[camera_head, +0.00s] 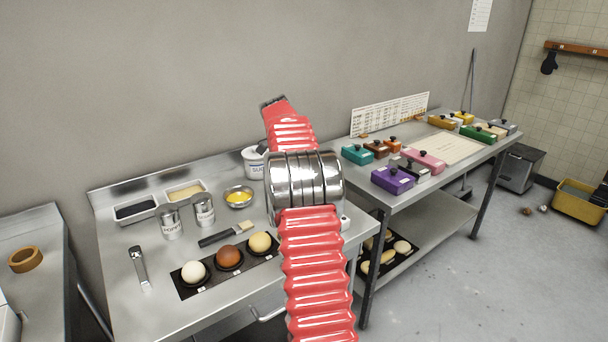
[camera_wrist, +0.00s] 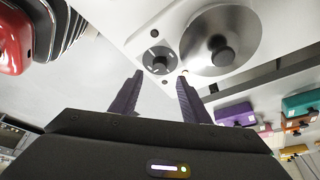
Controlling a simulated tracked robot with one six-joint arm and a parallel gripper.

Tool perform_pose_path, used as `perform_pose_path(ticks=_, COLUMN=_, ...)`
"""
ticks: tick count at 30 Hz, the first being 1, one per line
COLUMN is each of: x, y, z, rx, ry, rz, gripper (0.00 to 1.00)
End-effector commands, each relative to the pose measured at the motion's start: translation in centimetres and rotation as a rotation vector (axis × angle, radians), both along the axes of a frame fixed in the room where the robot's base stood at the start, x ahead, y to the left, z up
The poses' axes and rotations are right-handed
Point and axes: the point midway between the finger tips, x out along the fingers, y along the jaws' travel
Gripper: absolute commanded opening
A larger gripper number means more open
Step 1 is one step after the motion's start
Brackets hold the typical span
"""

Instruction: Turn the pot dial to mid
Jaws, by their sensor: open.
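In the wrist view a white appliance (camera_wrist: 130,42) carries a round grey dial (camera_wrist: 160,59) with a dark centre and pale marks. Beside the dial is a round metal lid (camera_wrist: 222,38) with a black knob. My gripper (camera_wrist: 160,76) is open, its two dark fingers apart and pointing toward the dial. The fingertips lie just below the dial in the picture, one toward each side; I cannot tell whether they touch it. The dial's setting cannot be read clearly. In the head view my red arm hides the gripper, the dial and most of the appliance.
On the steel counter (camera_head: 115,250) stand two labelled shakers (camera_head: 204,209), a metal bowl (camera_head: 238,197), a brush (camera_head: 225,234) and a black tray (camera_head: 190,293) with round items. A second table at right holds coloured boxes (camera_head: 392,180).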

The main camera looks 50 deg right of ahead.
Motion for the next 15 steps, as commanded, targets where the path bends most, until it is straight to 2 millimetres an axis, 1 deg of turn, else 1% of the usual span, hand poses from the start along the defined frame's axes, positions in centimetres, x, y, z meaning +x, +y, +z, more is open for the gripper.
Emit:
perform_pose_path(ticks=1, x=0.4, y=0.2, z=0.8, rx=-0.002, ry=-0.002, rz=0.001, gripper=0.42)
perform_pose_path(ticks=7, x=1.3, y=0.8, z=3.4, rx=-0.001, ry=-0.002, rz=0.000, gripper=0.42)
perform_pose_path(ticks=12, x=1.9, y=1.1, z=4.9, rx=-0.001, ry=-0.002, rz=0.002, gripper=0.42)
perform_pose_path(ticks=15, x=2.0, y=1.2, z=5.5, rx=0.000, ry=0.000, rz=0.000, gripper=0.42)
